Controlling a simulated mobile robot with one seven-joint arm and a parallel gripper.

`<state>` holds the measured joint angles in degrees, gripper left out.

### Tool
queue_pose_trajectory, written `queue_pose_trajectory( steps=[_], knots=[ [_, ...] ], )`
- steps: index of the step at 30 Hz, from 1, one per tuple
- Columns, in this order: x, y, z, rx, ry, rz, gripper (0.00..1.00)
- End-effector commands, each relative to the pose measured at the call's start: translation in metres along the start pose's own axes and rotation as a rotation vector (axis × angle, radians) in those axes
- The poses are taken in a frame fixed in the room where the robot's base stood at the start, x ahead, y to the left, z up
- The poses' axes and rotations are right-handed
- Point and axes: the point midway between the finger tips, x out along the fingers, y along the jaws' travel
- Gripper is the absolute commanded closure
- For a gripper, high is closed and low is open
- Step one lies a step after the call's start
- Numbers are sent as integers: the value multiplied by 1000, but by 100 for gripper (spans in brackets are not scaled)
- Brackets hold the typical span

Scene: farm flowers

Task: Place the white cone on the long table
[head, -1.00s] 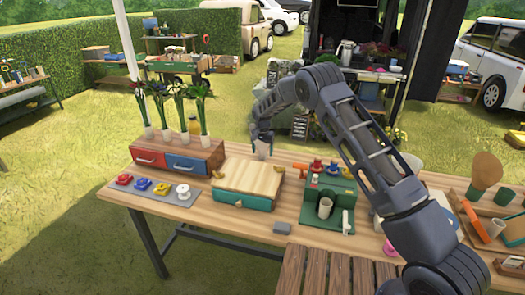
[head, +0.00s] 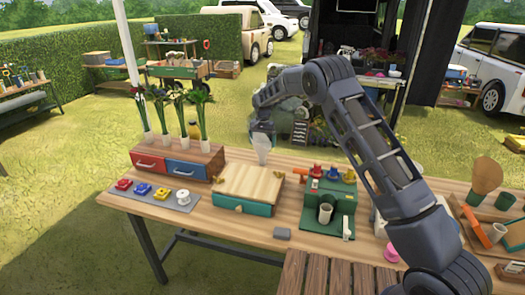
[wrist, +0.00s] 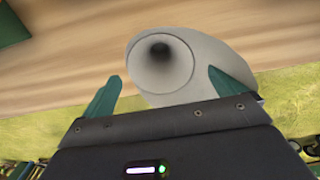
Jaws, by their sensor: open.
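The white cone (head: 262,150) is at the back edge of the long wooden table (head: 165,208), behind the wooden-topped box, with its narrow end down. Whether its tip rests on the tabletop is hard to tell. In the wrist view the cone (wrist: 207,55) shows its round, hollow end toward me and tilts in the picture. My gripper (head: 262,130) is at the cone's upper end. In the wrist view the two green fingers of my gripper (wrist: 166,88) are spread wide, with the cone between and beyond their tips and gaps at the sides.
The wooden-topped box (head: 248,184) stands in front of the cone. A red and blue drawer unit (head: 178,163) with flower vases is to the left. The table front beside the grey block (head: 282,234) is clear.

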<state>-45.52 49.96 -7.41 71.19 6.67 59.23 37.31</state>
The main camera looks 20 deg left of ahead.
Motion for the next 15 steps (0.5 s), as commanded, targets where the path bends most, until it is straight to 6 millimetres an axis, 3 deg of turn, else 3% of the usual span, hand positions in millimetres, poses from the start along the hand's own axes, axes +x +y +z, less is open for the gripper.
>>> queue_pose_trajectory(
  steps=[6, 15],
  knots=[
    [-30, 0, 0, 1, 1, -1, 4],
    [-39, 0, 0, 1, 0, 0, 4]
  ],
)
